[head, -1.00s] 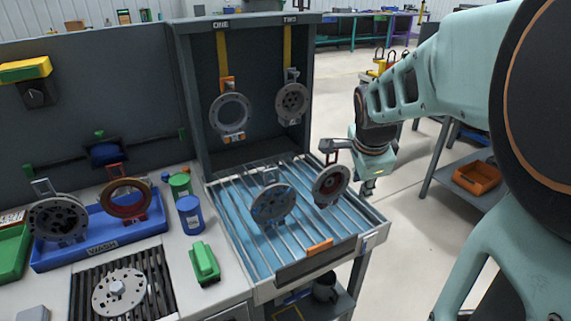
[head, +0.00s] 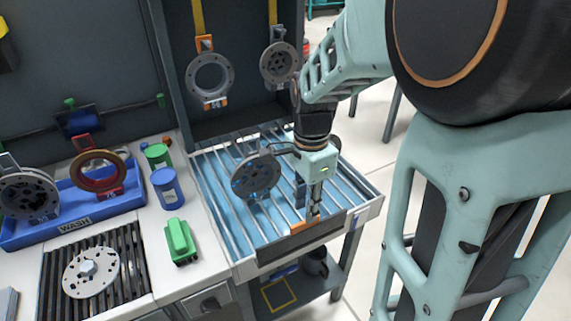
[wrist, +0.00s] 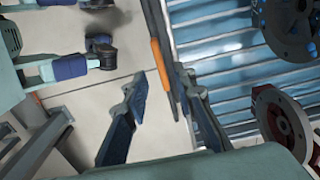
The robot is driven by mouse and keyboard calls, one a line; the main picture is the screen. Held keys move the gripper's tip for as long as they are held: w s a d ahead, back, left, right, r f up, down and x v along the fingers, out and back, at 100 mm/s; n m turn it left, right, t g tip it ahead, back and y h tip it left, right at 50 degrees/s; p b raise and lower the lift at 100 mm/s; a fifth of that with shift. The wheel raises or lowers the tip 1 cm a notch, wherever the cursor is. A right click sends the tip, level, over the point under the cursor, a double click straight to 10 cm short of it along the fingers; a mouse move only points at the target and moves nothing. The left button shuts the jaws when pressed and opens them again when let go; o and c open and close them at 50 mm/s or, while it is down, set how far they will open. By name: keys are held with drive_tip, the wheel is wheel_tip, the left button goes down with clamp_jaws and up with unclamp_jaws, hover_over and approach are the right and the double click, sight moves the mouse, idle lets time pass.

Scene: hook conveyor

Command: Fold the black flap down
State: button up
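The black flap (head: 290,247) stands upright along the front edge of the rack tray, with an orange strip (head: 303,227) on its top edge. In the wrist view the flap shows nearly edge-on (wrist: 170,62), with the orange strip (wrist: 160,66) on its left side. My gripper (head: 313,214) points down at the right part of the flap, beside the strip. In the wrist view its fingers (wrist: 163,84) are spread apart, one on each side of the flap's edge. I cannot tell whether either finger touches it.
The slatted tray (head: 222,205) holds a grey disc (head: 256,177); a red-rimmed disc (wrist: 283,122) shows beside it in the wrist view. Two discs hang behind. A green block (head: 180,241) and blue canister (head: 167,188) stand on the left counter. The floor in front is clear.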

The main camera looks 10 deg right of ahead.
sight(304, 232)
drive_tip(key=shift+f, duration=2.4)
clamp_jaws()
